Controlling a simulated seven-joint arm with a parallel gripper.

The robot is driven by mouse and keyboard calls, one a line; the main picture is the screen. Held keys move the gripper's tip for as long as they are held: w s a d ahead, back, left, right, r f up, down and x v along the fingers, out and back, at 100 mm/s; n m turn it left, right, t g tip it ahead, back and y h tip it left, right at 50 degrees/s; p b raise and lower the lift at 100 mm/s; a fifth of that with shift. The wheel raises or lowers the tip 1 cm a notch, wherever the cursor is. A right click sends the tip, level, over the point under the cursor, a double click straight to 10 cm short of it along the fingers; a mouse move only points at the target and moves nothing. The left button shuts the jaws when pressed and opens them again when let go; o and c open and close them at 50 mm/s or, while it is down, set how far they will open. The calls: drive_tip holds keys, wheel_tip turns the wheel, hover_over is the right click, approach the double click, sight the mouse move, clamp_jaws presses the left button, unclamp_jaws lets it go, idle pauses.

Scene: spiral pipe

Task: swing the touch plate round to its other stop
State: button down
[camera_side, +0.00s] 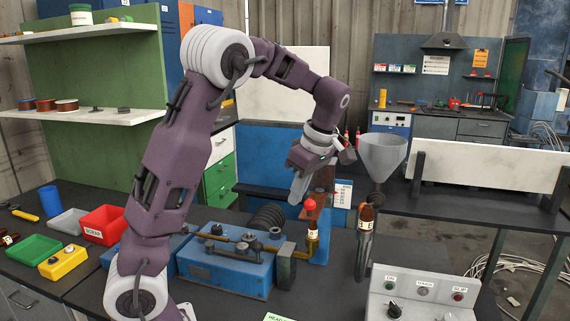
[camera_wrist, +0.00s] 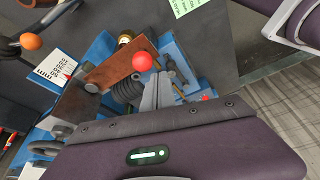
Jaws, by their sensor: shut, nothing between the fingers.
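A copper-brown plate with a red ball knob, which looks like the touch plate (camera_wrist: 112,68), shows in the wrist view. Its red knob (camera_wrist: 142,61) is at the plate's right end, and a dark pivot-like round is at its lower left. In the side view the brown plate (camera_side: 319,197) stands at the right end of the blue machine (camera_side: 232,268), with the red knob (camera_side: 310,204) low on it. My gripper (camera_side: 296,200) is shut and empty, pointing down just left of the knob. In the wrist view my fingertips (camera_wrist: 159,78) are just right of and below the knob; contact cannot be told.
A card with a scale and red pointer (camera_side: 342,193) stands behind the plate. A brown bottle-like piece (camera_side: 312,240) is below the knob, another (camera_side: 366,220) to the right under a grey funnel (camera_side: 382,154). A control box (camera_side: 422,295) stands in front. Bins lie at left.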

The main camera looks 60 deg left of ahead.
wheel_tip(320, 180, up, 10)
drive_tip(key=s+d+f+m+t+h, duration=0.1)
drive_tip(key=s+d+f+m+t, duration=0.2)
drive_tip(key=s+d+m, duration=0.6)
drive_tip(key=s+d+f+m+t+h, duration=0.2)
drive_tip(key=s+d+f+m+t, duration=0.2)
drive_tip(key=s+d+m, duration=0.5)
drive_tip(key=s+m, duration=0.1)
drive_tip(key=m, duration=0.4)
drive_tip(key=shift+s+h, duration=0.3)
drive_tip(key=shift+a, duration=0.1)
